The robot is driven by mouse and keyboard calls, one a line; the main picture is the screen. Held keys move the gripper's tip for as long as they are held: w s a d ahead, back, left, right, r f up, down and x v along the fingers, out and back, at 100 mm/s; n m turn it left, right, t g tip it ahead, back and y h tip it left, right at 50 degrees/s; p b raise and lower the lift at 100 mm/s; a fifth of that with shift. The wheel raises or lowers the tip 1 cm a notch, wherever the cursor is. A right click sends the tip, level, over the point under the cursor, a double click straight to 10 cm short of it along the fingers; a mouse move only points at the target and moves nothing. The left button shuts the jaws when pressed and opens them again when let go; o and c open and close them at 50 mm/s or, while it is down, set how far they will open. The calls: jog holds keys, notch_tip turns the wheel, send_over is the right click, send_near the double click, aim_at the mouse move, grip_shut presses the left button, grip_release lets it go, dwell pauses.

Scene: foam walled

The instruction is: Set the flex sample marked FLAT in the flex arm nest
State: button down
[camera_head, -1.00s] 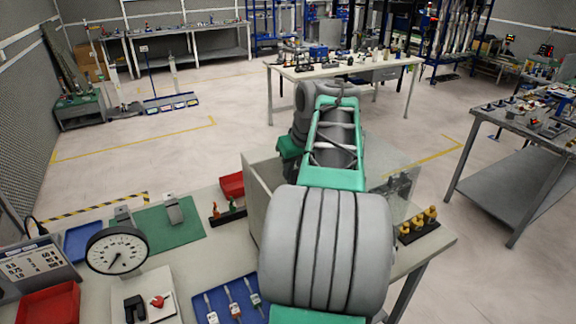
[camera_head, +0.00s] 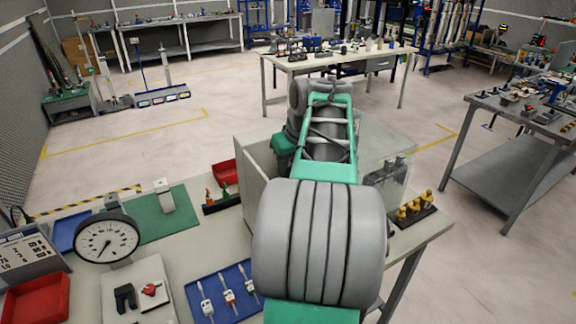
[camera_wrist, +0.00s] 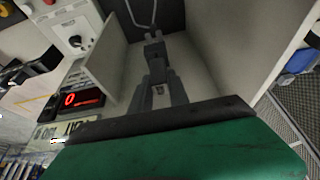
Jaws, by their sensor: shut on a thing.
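My gripper (camera_wrist: 155,44) shows in the wrist view as two dark grey fingers, close together at their tips, reaching into a pale walled bay. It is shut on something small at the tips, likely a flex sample. The held piece is mostly hidden, and no FLAT mark can be read. A thin pale bent rod (camera_wrist: 143,24) stands just beyond the tips; I cannot tell whether it belongs to the flex arm nest. In the head view my arm hides my gripper and the inside of the bay.
The bay's pale side wall (camera_head: 252,188) stands close left of my arm, with a clear panel (camera_head: 393,185) at right. A round dial gauge (camera_head: 107,238), red bin (camera_head: 36,300) and brass-coloured pieces (camera_head: 414,208) surround it. A red display (camera_wrist: 82,99) sits left of the bay.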

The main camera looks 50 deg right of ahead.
jog(key=shift+f, duration=0.1)
dwell(0.3)
jog(key=shift+f+b, duration=0.35)
jog(key=shift+f+b, duration=0.8)
jog(key=shift+f, duration=0.15)
jog(key=c, duration=1.2)
grip_release()
jog(key=shift+r, duration=0.1)
jog(key=shift+o, duration=0.2)
jog(key=d+p+v, duration=0.1)
jog(key=v, duration=0.6)
jog(key=shift+s+a+r, duration=0.2)
jog(key=shift+a+r, duration=0.15)
jog(key=shift+a, duration=0.2)
